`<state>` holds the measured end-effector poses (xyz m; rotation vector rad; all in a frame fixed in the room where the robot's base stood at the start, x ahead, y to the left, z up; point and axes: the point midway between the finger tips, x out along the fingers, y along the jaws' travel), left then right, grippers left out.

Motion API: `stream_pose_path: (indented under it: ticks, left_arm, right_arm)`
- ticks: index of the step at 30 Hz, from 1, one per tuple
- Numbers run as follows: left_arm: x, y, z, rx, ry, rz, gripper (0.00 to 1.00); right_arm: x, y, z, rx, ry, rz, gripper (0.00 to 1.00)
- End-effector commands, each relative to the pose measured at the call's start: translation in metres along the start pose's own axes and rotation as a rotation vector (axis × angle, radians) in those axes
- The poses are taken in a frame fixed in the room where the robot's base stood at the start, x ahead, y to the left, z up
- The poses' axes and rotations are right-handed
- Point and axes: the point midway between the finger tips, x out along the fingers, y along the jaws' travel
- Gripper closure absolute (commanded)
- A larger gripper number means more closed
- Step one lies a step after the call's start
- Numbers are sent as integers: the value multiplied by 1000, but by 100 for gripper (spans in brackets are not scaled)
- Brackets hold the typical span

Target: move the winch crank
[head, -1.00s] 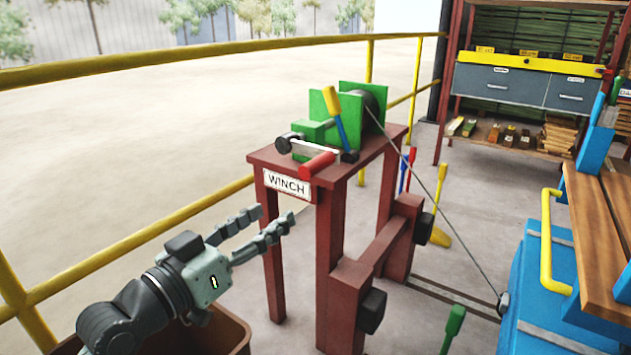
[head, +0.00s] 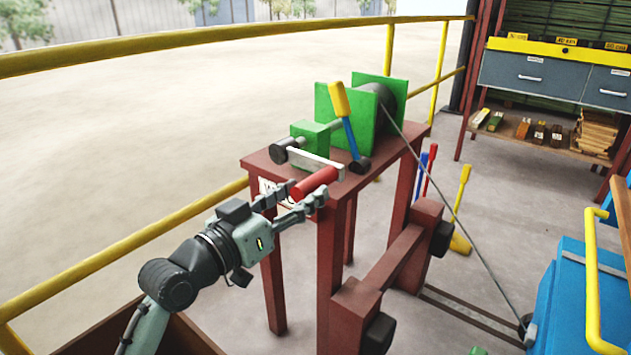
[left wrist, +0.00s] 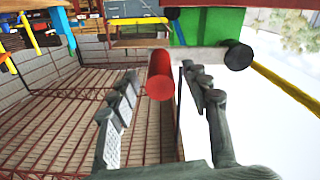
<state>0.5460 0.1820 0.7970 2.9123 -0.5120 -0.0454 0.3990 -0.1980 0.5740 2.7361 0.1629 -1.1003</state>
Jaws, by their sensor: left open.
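The winch crank has a pale flat arm (head: 308,158) on a black hub and a red cylindrical handle (head: 314,183) that sticks out toward me. The green winch (head: 312,137) stands on a dark red table. My left gripper (head: 303,193) is open, its fingers reaching toward the red handle. In the left wrist view the red handle (left wrist: 160,76) shows between and just beyond the two fingertips of my left gripper (left wrist: 160,84). I cannot tell whether a finger touches it. My right gripper is not in view.
A blue lever with a yellow grip (head: 341,103) stands beside the crank on the dark red table (head: 262,160). A cable runs from the drum down to the right. A yellow railing (head: 200,38) passes behind. A blue box (head: 565,300) stands at the right.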

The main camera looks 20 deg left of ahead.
Motion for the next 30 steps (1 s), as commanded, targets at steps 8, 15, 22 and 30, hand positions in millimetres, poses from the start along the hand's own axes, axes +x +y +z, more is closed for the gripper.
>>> stream_pose_path:
  ticks: [8,15,22,30]
  left_arm:
    - [34,1,0,0,0,1,52]
    - [38,1,0,2,-2,1,52]
    - [38,1,0,1,-2,1,70]
    - [38,1,0,1,-1,2,100]
  right_arm:
    - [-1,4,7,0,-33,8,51]
    - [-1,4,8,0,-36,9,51]
    - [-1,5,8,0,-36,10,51]
    - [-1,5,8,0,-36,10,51]
